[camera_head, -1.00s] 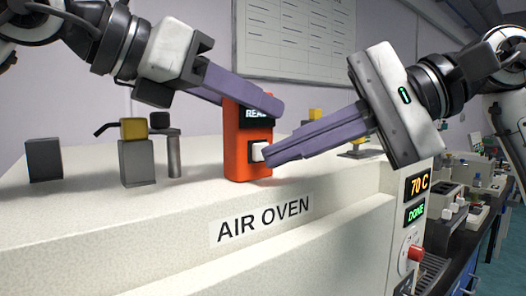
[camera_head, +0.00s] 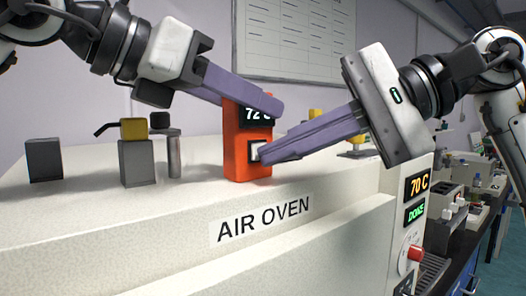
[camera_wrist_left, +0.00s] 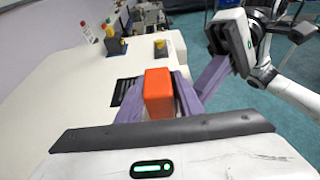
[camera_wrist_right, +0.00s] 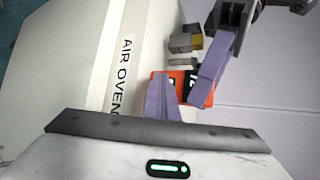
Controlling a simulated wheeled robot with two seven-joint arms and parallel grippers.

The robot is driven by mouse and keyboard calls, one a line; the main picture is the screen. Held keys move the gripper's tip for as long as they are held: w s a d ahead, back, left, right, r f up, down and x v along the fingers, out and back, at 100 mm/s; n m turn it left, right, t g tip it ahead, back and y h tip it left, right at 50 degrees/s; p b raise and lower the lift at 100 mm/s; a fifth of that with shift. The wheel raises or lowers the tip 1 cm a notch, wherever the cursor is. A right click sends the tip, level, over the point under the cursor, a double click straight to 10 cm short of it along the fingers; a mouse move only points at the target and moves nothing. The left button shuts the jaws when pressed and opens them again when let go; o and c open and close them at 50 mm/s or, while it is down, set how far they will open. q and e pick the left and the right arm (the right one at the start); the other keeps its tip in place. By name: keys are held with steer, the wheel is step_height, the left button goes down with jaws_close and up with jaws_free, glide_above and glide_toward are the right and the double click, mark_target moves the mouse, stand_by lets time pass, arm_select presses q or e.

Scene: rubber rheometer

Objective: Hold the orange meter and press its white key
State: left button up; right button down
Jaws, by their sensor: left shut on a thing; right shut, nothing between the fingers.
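The orange meter (camera_head: 240,150) stands upright on top of the air oven; its dark display (camera_head: 256,115) reads "72" with a further part covered. My left gripper (camera_head: 262,100) is shut on the meter's upper part. The left wrist view shows the meter's orange top (camera_wrist_left: 159,92) between the purple fingers. My right gripper (camera_head: 268,154) is shut and empty, its fingertips at the white key (camera_head: 254,152) on the meter's front. The fingertips cover part of the key, and I cannot tell how far it is pushed in. In the right wrist view the meter (camera_wrist_right: 172,75) is partly hidden behind the fingers.
The air oven (camera_head: 150,235) has a broad pale top. At the left stand a dark block (camera_head: 44,160), a grey block with a yellow top (camera_head: 136,160) and a dark-capped post (camera_head: 174,155). The oven's right panel shows "70 C" (camera_head: 418,184) and a red knob (camera_head: 415,254).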

stand_by(0.4)
steer(key=shift+s+d, duration=0.5)
steer(key=shift+s, duration=0.2)
steer(key=shift+d, duration=0.1)
steer(key=s+d, duration=0.1)
steer(key=s, duration=0.1)
steer(key=s+d, duration=0.1)
steer(key=s, duration=0.1)
steer(key=shift+d, duration=0.4)
arm_select(q)
steer(key=o, duration=1.2)
